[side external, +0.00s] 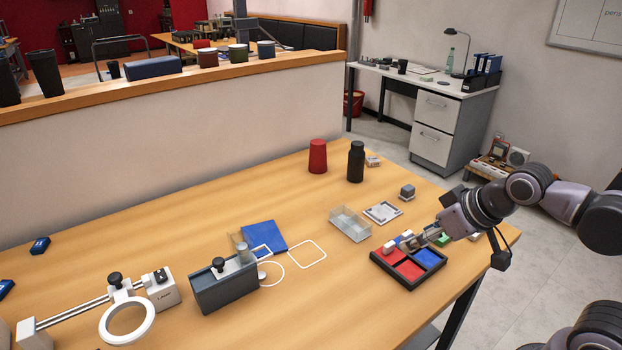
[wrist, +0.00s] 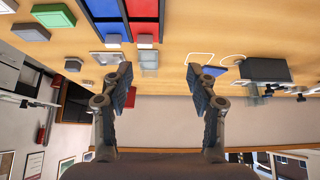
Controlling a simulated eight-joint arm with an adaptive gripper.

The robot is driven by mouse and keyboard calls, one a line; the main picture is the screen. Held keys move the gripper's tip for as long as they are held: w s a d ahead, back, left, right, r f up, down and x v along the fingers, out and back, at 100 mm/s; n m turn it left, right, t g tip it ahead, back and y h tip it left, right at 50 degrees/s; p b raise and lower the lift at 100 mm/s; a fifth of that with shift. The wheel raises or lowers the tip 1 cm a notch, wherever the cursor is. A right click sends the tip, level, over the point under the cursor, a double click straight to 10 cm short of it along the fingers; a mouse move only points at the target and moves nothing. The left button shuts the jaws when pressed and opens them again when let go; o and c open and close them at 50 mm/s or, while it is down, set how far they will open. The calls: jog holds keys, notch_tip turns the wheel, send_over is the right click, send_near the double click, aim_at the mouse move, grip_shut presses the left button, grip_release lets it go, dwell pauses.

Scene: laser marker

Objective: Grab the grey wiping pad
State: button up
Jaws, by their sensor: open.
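A grey flat block with a pale underside, which looks like the wiping pad (wrist: 54,15), lies on the table at the upper left of the wrist view, beside a green block (wrist: 20,19). My gripper (side external: 418,241) appears over or just behind the dark tray in the side view. In the wrist view my gripper (wrist: 160,80) has its fingers spread wide with nothing held between them. The pad is left of the fingers there, apart from them.
The dark tray (side external: 381,261) has red and blue compartments and small white blocks at its back edge. A clear box (side external: 350,224), pale square plate (side external: 383,212), small grey cube (side external: 407,190), black bottle (side external: 356,162) and red cup (side external: 317,156) stand behind. The front centre table is clear.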

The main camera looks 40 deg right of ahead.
jog(key=shift+r, duration=0.1)
jog(key=w+d+r+m+g, duration=0.2)
jog(key=w+d+r+m, duration=0.25)
jog(key=w, duration=0.25)
jog(key=m+g, duration=0.5)
jog(key=m, duration=0.9)
send_over(409, 187)
jog(key=shift+n, duration=0.25)
jog(key=f, duration=0.6)
jog(key=shift+s+a+f, duration=0.2)
jog(key=shift+s+a, duration=0.1)
notch_tip(409, 187, down, 5)
jog(key=shift+r, duration=0.1)
jog(key=shift+w+d+f, duration=0.15)
jog(key=shift+w+f, duration=0.05)
jog(key=shift+f, duration=1.15)
jog(key=shift+w+d+f, duration=0.1)
jog(key=shift+w+f, duration=0.05)
jog(key=shift+f, duration=1.15)
